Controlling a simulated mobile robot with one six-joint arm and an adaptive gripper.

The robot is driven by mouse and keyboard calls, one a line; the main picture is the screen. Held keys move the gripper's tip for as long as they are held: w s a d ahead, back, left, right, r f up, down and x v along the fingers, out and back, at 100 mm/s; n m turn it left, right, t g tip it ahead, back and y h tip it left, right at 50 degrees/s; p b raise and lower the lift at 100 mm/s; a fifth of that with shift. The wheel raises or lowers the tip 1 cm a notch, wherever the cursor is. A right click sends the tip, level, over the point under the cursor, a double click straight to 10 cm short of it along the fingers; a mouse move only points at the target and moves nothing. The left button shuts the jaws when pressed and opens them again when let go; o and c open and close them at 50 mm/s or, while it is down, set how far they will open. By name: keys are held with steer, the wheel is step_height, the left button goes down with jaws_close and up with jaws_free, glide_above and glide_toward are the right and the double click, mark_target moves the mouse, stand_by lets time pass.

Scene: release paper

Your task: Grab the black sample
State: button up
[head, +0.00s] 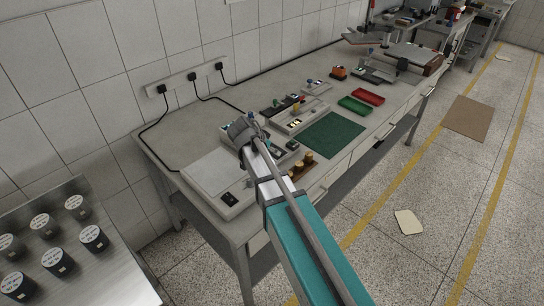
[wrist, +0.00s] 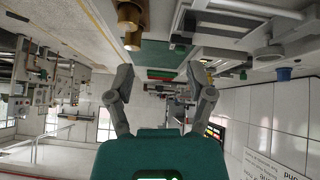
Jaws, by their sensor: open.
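Several black cylinders with pale round tops stand upright on a metal surface at the lower left of the head view; one of these black samples (head: 93,238) is at the right of the group. I cannot tell which one the task means. My gripper (head: 243,130) is over the workbench, well to the right of the cylinders and apart from them. In the wrist view my gripper (wrist: 158,80) has its two fingers spread with nothing held between them. No black cylinder can be made out in the wrist view.
The metal surface (head: 120,275) stands left of the workbench (head: 190,125), with a gap between. Small devices, brass weights (head: 305,162), a green mat (head: 333,136), a green tray (head: 355,105) and a red tray (head: 369,96) lie on the bench. A tiled wall is behind.

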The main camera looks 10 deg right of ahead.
steer(key=shift+m+t+h, duration=0.4)
steer(key=shift+m+t, duration=0.1)
steer(key=shift+m, duration=0.3)
steer(key=w+a, duration=0.2)
steer(key=w, duration=0.1)
steer(key=shift+w+a+r+b, duration=0.1)
steer(key=shift+w+a+b, duration=0.15)
steer(key=shift+b, duration=0.1)
steer(key=b+x, duration=0.5)
steer(key=x, duration=0.2)
steer(key=shift+b+x, duration=0.55)
steer(key=shift+x, duration=0.25)
steer(key=shift+d, duration=0.1)
